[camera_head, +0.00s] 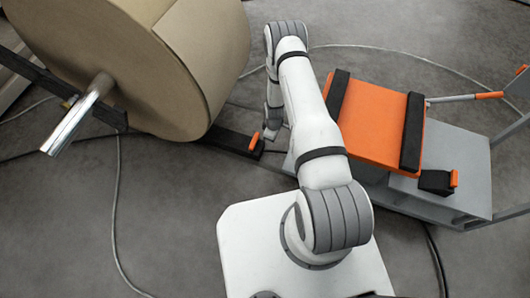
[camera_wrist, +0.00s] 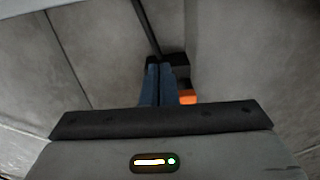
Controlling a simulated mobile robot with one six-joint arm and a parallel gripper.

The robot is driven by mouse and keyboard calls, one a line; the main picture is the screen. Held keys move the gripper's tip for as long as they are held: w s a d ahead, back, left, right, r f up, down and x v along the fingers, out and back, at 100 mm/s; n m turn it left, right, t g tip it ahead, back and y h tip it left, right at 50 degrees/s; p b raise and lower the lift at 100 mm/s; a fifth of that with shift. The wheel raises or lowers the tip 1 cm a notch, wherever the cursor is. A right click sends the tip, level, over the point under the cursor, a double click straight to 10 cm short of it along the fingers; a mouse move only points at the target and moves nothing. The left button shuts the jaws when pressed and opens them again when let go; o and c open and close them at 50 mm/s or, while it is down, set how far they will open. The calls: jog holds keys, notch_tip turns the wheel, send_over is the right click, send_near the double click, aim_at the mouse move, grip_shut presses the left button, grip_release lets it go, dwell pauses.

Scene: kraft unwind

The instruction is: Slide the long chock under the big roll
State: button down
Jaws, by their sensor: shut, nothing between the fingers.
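The big roll (camera_head: 150,60) of brown kraft paper fills the upper left of the head view. The long chock (camera_head: 228,138) is black with an orange tab (camera_head: 254,142); its near end sticks out at the roll's lower right edge, and its far part is hidden by the roll. My gripper (camera_wrist: 160,68) shows blue fingers pressed together, empty. In the wrist view the fingertips are close to the dark chock end, with the orange tab (camera_wrist: 188,97) just right of them. I cannot tell whether they touch it.
A grey cart (camera_head: 460,160) at right carries an orange block (camera_head: 375,118) with black strips and a small black chock (camera_head: 437,182) with an orange tab. A metal shaft (camera_head: 75,115) sticks out of the roll. Cables (camera_head: 117,200) lie on the grey floor.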

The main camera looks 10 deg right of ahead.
jog(key=f+b, duration=0.1)
jog(key=f, duration=0.3)
jog(key=f+b, duration=0.1)
jog(key=f, duration=0.3)
jog(key=s+f+b, duration=0.1)
jog(key=f, duration=0.3)
jog(key=shift+f+b, duration=0.2)
jog(key=shift+b, duration=0.2)
jog(key=shift+w+a+f+b, duration=0.1)
jog(key=shift+w+a+b, duration=0.25)
jog(key=shift+w+a, duration=0.8)
jog(key=shift+a, duration=0.55)
